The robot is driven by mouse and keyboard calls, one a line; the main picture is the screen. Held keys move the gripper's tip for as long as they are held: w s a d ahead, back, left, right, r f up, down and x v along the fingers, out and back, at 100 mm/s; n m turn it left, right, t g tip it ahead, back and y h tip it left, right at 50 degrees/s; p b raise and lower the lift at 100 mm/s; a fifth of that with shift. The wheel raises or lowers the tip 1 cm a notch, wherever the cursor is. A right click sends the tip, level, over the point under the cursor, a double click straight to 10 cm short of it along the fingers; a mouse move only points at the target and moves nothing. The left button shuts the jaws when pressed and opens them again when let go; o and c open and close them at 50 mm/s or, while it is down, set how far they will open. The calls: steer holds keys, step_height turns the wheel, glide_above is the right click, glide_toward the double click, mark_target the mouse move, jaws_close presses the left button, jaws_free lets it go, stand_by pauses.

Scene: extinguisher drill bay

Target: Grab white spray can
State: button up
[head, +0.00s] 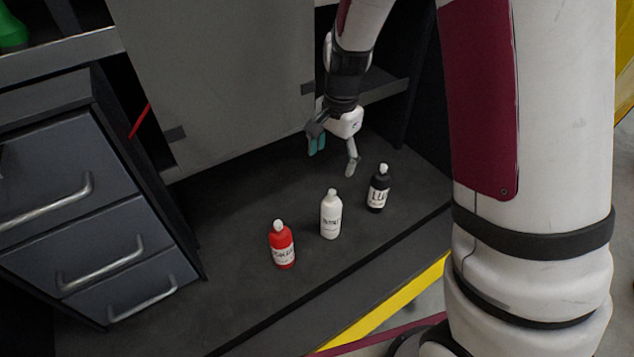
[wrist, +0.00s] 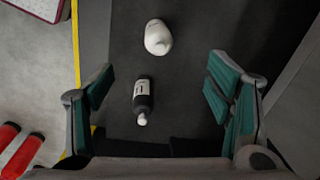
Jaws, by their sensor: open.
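The white spray can (head: 331,216) stands upright on the dark bench top, between a red can (head: 281,246) and a black can (head: 378,189). In the wrist view the white can (wrist: 158,38) is seen from above, beyond the fingertips. The black can (wrist: 143,98) shows between the open fingers in that view. My gripper (head: 334,163) is open and empty, above the bench and behind the cans in the head view. It appears apart from all of them. The red can is not seen in the wrist view.
A drawer unit (head: 95,215) with metal handles stands at the left. A grey panel (head: 215,75) rises behind the bench. The bench's front edge has a yellow stripe (head: 390,300). Red cylinders (wrist: 20,150) lie beyond the bench in the wrist view.

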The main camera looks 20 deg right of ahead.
steer(key=m+b, duration=0.1)
steer(key=m, duration=0.1)
glide_above(330, 190)
steer(key=shift+g+h, duration=0.3)
step_height(330, 190, down, 8)
steer(key=shift+f, duration=0.2)
step_height(330, 190, down, 8)
steer(key=shift+s+r+b, duration=0.1)
steer(key=shift+b, duration=0.35)
steer(key=shift+s+d+f, duration=0.1)
steer(key=shift+f, duration=1.35)
steer(key=shift+s+d+f, duration=0.1)
steer(key=shift+f, duration=1.35)
steer(key=c, duration=1.6)
steer(key=shift+o, duration=0.2)
steer(key=shift+r, duration=0.1)
